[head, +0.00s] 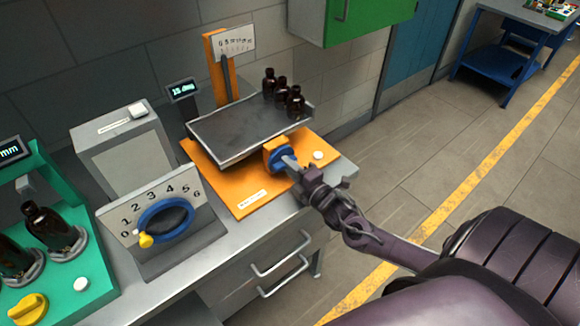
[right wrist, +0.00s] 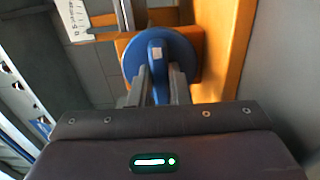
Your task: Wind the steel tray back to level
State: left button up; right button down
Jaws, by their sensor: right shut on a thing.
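The steel tray (head: 235,128) stands tilted on an orange base (head: 247,200). Several amber bottles (head: 281,88) stand grouped at its far right end. A small display (head: 183,90) behind it seems to read 15 deg. A blue knob (head: 283,158) sits on an orange block at the tray's front right; it fills the middle of the right wrist view (right wrist: 160,62). My right gripper (head: 291,164) is shut on the blue knob, with its fingers (right wrist: 160,85) on either side of the knob's grip. My left gripper is not in view.
A grey box with a numbered dial (head: 165,217) stands left of the base. A green fixture (head: 62,270) with amber bottles is at the far left. A white button (head: 318,155) sits right of the knob. A green cabinet (head: 365,20) hangs behind; the floor at right is open.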

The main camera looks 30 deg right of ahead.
jog(key=shift+f, duration=0.1)
dwell(0.4)
jog(key=c, duration=1.4)
grip_release()
jog(key=shift+o, duration=0.2)
jog(key=shift+s, duration=0.6)
jog(key=s+b, duration=0.1)
jog(key=s, duration=0.4)
jog(key=shift+s+d, duration=0.1)
jog(key=shift+d, duration=0.1)
jog(key=shift+s+d, duration=0.1)
jog(key=shift+s, duration=0.65)
